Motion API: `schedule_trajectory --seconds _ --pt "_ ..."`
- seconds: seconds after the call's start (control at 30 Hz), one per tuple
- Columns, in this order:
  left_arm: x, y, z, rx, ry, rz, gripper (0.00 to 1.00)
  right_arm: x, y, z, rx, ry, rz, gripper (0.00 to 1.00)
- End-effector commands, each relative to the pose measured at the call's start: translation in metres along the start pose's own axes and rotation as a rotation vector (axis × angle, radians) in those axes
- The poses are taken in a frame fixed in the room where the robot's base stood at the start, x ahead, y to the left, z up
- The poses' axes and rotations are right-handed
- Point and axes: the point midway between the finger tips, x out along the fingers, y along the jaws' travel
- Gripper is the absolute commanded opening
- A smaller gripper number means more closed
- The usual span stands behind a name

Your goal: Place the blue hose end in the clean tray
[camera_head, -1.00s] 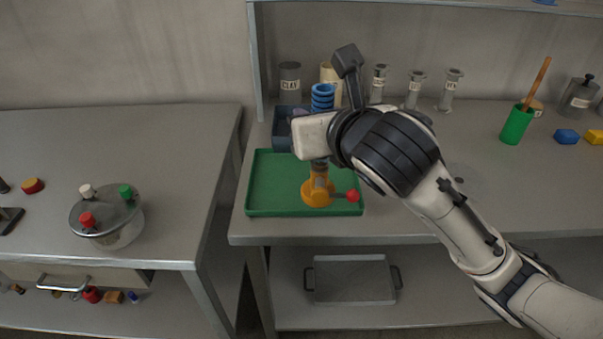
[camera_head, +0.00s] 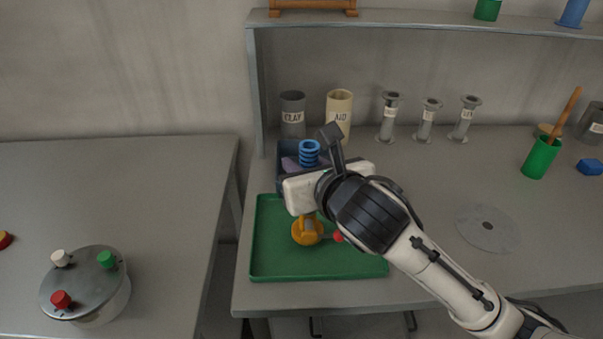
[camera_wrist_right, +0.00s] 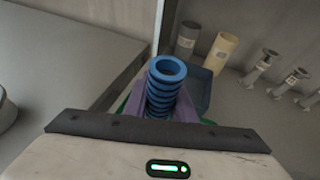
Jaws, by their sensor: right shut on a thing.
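The blue hose end (camera_head: 309,152) is a ribbed blue tube standing upright at my right gripper (camera_head: 302,192). A green tray (camera_head: 262,262) lies below on the bench. No label marks a tray as clean. My left gripper is not in view.
A green cup (camera_head: 540,157) stands right.

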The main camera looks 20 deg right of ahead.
Motion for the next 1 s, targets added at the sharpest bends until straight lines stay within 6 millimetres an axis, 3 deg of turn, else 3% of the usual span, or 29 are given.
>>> schedule_trajectory --seconds 0.13,0.53,0.57,0.63,1.0 --pt "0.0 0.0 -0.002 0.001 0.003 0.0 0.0 0.007 0.0 -0.017 0.001 0.001 -0.001 0.0" --pt "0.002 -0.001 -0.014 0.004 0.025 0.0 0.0 0.009 0.0 -0.021 0.0 -0.002 0.0 0.0" --pt "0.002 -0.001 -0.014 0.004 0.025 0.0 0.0 0.009 0.0 -0.021 0.001 0.0 0.0 0.29" --pt "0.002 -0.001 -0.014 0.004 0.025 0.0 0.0 0.009 0.0 -0.021 0.001 -0.001 0.0 0.4" --pt "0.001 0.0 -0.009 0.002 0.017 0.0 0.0 0.007 0.0 -0.017 0.002 -0.002 0.001 0.42"
